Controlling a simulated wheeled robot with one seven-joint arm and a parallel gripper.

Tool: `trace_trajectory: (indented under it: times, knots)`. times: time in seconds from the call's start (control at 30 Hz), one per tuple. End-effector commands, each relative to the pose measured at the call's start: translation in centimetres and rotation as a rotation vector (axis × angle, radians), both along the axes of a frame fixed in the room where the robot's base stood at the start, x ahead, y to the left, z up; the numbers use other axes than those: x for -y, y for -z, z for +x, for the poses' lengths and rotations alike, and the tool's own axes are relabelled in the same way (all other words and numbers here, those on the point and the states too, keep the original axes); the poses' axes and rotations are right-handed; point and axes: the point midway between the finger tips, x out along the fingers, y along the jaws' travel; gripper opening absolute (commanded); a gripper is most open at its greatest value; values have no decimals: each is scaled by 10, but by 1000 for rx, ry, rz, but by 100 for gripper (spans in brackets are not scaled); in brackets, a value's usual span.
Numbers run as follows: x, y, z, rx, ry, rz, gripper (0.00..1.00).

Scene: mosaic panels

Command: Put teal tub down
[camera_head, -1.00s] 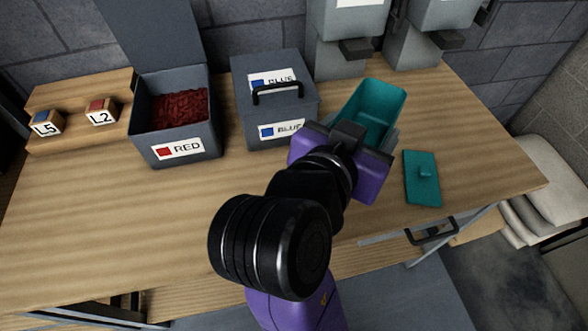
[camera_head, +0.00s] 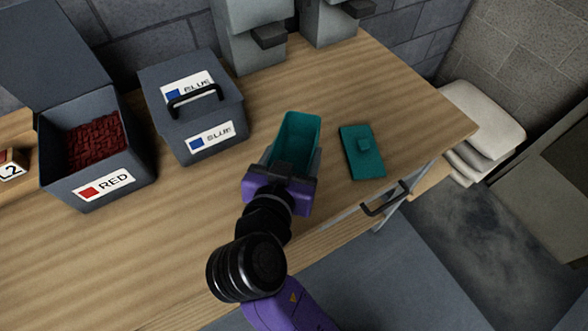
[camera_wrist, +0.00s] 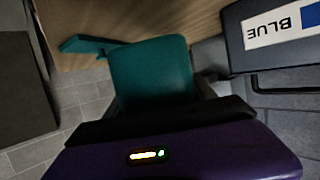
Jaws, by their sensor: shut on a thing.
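The teal tub (camera_head: 300,132) is an open-topped box over the middle of the wooden table in the head view. My purple gripper (camera_head: 283,172) is shut on its near side. In the wrist view the tub (camera_wrist: 152,72) shows in front of my gripper (camera_wrist: 165,112). I cannot tell whether the tub's bottom touches the table. The tub looks empty in the part I see. A teal lid (camera_head: 361,152) with a small knob lies flat on the table to the right of the tub.
A closed grey box labelled BLUE (camera_head: 192,110) stands left of the tub. An open grey box labelled RED (camera_head: 93,150) with red pieces stands further left. Grey dispensers (camera_head: 252,38) stand at the back. The wooden table (camera_head: 190,235) is clear in front. A drawer handle (camera_head: 385,200) juts from the front edge.

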Motion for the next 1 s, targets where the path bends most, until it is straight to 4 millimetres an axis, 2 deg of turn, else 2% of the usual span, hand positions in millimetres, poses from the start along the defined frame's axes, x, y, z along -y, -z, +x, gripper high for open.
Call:
trace_trajectory:
  times: [0.1,0.27,0.53,1.0]
  knots:
    - [0,18,0,0,0,-2,0]
    - [0,28,0,0,1,-1,0]
    - [0,63,0,1,-1,-2,0]
    - [0,73,0,1,0,1,0]
